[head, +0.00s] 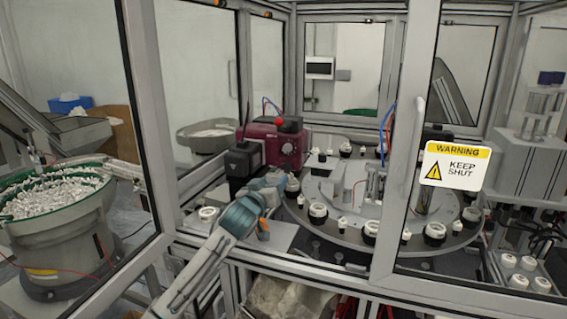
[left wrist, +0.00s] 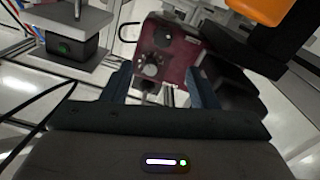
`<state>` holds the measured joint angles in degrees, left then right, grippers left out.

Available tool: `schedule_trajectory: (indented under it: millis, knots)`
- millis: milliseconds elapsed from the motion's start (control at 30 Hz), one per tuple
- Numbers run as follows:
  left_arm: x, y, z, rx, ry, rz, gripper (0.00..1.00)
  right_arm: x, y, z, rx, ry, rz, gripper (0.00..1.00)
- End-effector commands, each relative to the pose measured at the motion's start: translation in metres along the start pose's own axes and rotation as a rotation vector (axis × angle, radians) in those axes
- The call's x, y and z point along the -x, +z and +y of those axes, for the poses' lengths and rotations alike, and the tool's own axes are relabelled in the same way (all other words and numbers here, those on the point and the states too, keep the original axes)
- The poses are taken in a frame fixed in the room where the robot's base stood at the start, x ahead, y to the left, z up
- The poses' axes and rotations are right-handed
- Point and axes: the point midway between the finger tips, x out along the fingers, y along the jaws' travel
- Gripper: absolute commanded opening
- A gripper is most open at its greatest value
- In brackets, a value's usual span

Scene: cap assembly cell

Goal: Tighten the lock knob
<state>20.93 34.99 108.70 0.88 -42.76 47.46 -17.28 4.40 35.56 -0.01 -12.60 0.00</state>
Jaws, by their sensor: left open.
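The dark red machine unit (head: 270,145) stands inside the cell beside the rotary table, with a red ball on top. In the left wrist view its red face (left wrist: 172,50) shows a round grey knob (left wrist: 150,69), which I take for the lock knob. My left gripper (head: 276,182) is in front of the unit in the head view. In the left wrist view the gripper (left wrist: 162,88) is open and empty, its two fingers apart with the knob seen between them, nearer the left finger. The fingers do not appear to touch the knob. My right gripper is not in view.
The rotary table (head: 345,236) carries several white-capped parts right of my arm. A door frame and a warning sign (head: 455,165) stand at the right. A bowl feeder (head: 60,225) is at the left. An orange part (left wrist: 265,10) and black block sit close by in the wrist view.

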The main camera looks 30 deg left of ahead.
Motion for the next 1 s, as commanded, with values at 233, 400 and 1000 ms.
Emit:
schedule_trajectory:
  millis: [233,400,1000]
  knots:
    - [-0.026,-0.002,-0.001,-0.008,-0.014,-0.008,0.53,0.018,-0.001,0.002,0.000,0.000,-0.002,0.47]
    - [-0.057,-0.003,-0.001,-0.006,-0.013,-0.009,0.53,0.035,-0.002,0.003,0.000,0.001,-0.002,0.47]
    - [-0.107,0.002,-0.003,-0.009,-0.010,-0.006,0.53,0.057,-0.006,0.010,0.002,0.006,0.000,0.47]
